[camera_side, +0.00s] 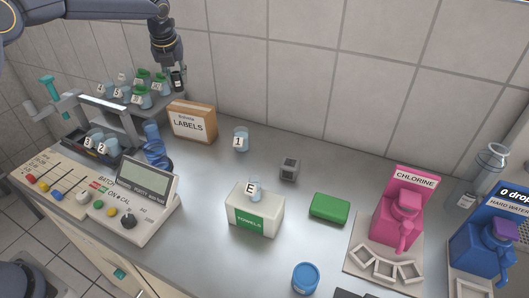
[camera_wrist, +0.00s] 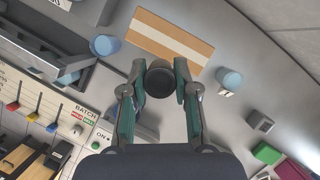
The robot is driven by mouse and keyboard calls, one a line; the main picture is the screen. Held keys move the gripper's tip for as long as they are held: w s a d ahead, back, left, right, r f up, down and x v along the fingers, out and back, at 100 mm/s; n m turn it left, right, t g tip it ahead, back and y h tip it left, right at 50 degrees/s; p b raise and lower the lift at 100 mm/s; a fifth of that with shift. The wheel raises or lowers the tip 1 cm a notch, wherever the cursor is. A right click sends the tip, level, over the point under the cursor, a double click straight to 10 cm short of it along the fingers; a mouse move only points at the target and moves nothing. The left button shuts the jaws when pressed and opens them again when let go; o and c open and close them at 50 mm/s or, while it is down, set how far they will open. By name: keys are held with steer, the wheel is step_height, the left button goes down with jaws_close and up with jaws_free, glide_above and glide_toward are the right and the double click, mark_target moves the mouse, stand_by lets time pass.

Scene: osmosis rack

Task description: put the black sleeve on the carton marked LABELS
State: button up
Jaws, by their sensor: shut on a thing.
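The black sleeve (camera_wrist: 159,82) is held between the fingertips of my gripper (camera_wrist: 159,88), its dark round end facing the wrist camera. In the side view my gripper (camera_side: 177,72) hangs at the upper left, pointing down, with the dark sleeve (camera_side: 178,80) at its tip. The carton marked LABELS (camera_side: 190,123) is brown with a white front label and stands on the counter below my gripper. In the wrist view the carton top (camera_wrist: 168,38), brown with a pale stripe, lies just beyond the fingertips. The sleeve is above the counter and appears apart from the carton.
A raised rack (camera_side: 120,104) with several green-lidded jars stands left of the carton. A control console (camera_side: 125,200), a TOWELS box (camera_side: 250,220) and a green block (camera_side: 329,208) stand in front.

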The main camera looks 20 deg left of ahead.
steer(key=w+f, duration=0.1)
steer(key=f, duration=0.1)
steer(key=w+f, duration=0.1)
steer(key=w, duration=0.1)
steer(key=shift+w+a+f, duration=0.1)
steer(key=shift+a+f, duration=0.05)
steer(key=shift+f, duration=0.25)
steer(key=shift+w+f, duration=0.15)
steer(key=shift+f, duration=1.55)
steer(key=o, duration=0.8)
steer(key=shift+f, duration=0.15)
steer(key=shift+o, duration=0.2)
